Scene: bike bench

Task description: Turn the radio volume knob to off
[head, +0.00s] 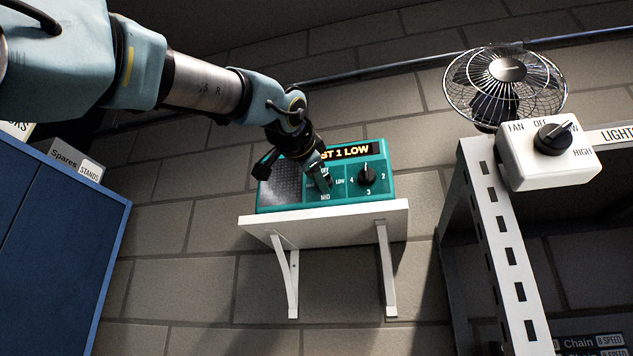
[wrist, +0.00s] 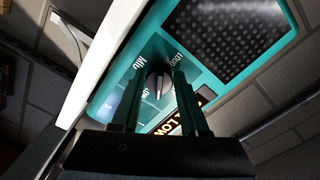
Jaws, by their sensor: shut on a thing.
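The teal radio (head: 283,207) stands on a white wall shelf. Its display (head: 352,150) is partly hidden by my gripper and its visible part ends in "1 LOW". My gripper (head: 325,183) is at the radio's front. In the wrist view, the dark volume knob (wrist: 159,84) with a pale pointer line sits between my two fingers (wrist: 157,76), which are shut on it. MID, LOUD and LOW labels show around it.
The station knob (head: 367,175) is right of the volume knob. The white shelf (head: 340,219) has two brackets. A fan (head: 507,75) and its white control box (head: 522,168) are at the right, above a metal rack (head: 505,260). A blue cabinet (head: 60,240) is at the left.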

